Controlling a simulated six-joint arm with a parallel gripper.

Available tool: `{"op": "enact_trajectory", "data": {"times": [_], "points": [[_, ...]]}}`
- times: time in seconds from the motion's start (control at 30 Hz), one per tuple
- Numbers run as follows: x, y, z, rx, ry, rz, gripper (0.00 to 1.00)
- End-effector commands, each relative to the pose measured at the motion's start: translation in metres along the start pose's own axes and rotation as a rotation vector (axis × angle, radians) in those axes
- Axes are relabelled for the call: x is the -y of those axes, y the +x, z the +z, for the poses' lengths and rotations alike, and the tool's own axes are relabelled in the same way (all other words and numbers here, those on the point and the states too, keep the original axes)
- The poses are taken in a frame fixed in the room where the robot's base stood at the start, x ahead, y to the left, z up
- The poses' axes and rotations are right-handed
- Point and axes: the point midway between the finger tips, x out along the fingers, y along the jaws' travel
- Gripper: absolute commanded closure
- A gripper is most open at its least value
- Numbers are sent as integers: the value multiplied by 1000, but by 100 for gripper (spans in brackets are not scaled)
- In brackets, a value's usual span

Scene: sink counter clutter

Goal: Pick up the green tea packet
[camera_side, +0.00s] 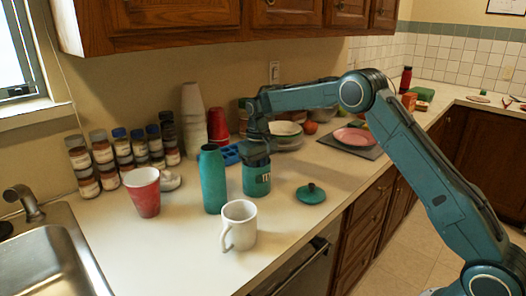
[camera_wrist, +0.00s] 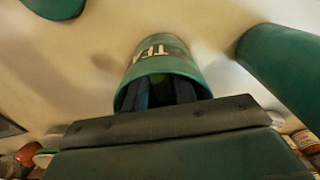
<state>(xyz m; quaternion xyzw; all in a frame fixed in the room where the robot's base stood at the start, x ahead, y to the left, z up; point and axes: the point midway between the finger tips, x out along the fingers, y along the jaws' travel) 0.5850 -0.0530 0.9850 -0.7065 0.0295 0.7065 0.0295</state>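A teal canister (camera_side: 257,182) stands upright on the counter with its top open. In the wrist view the canister (camera_wrist: 160,52) shows light lettering that reads like "TEA". My gripper (camera_side: 256,158) points down over it, with its tips at or inside the mouth. In the wrist view, dark finger-like shapes of my gripper (camera_wrist: 162,95) reach into the opening. Most of the inside is hidden, and I cannot tell whether the fingers are shut on anything.
The canister's teal lid (camera_side: 311,194) lies on the counter at right. A tall teal bottle (camera_side: 213,180) stands close at left. A white mug (camera_side: 239,226) is in front, and a red cup (camera_side: 144,193) is further left. A blue tray (camera_side: 229,155) and bowls sit behind.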

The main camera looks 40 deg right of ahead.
Motion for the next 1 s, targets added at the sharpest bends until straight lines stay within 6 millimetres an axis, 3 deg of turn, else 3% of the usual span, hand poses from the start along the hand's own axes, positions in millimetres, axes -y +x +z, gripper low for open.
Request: {"op": "enact_trajectory", "data": {"times": [0.2,0.67,0.83,1.0], "points": [[0,14,0,1,0,0,73],[0,14,0,0,0,0,73],[0,14,0,0,0,0,100],[0,14,0,0,0,0,100]]}}
